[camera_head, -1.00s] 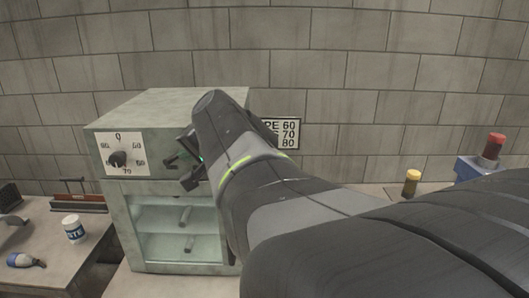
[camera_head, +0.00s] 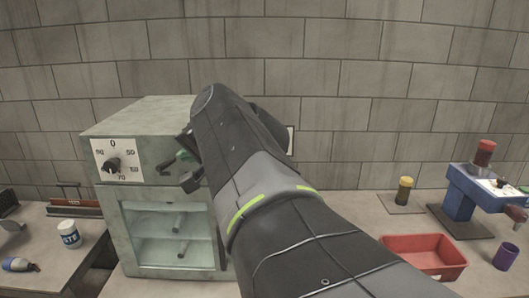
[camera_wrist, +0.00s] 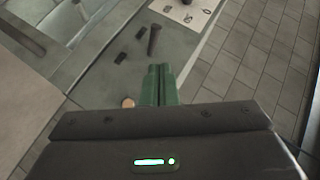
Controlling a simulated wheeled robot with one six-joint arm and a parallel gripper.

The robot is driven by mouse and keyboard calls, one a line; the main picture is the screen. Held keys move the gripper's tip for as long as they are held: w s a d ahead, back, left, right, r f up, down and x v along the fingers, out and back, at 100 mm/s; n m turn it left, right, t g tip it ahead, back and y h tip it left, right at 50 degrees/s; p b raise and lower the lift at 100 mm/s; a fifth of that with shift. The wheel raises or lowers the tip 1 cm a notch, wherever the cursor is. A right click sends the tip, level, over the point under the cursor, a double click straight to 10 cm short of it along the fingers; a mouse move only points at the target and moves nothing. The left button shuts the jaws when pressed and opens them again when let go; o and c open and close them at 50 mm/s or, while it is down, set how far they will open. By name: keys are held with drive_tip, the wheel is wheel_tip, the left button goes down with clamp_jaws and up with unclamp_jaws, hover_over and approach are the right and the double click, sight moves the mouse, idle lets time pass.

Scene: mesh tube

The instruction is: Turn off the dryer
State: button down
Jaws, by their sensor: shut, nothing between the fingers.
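In the wrist view, the dryer's front panel (camera_wrist: 105,80) shows a dark rod-like part (camera_wrist: 154,40), two small dark rectangles (camera_wrist: 121,58) and a round orange-tan spot (camera_wrist: 128,102). My gripper's green fingers (camera_wrist: 160,72) are shut together and empty, close to the panel right of the dial. I cannot tell whether they touch it.
A white cup (camera_head: 69,234) and a blue-and-white bottle (camera_head: 20,265) stand and lie on the left bench. A red tray (camera_head: 424,252), a yellow-topped jar (camera_head: 404,190), a blue stand (camera_head: 460,195) and a purple cup (camera_head: 505,256) are at right. My arm hides the middle.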

drive_tip(key=s+d+r, duration=0.2)
drive_tip(key=s, duration=0.3)
drive_tip(key=shift+r, duration=0.25)
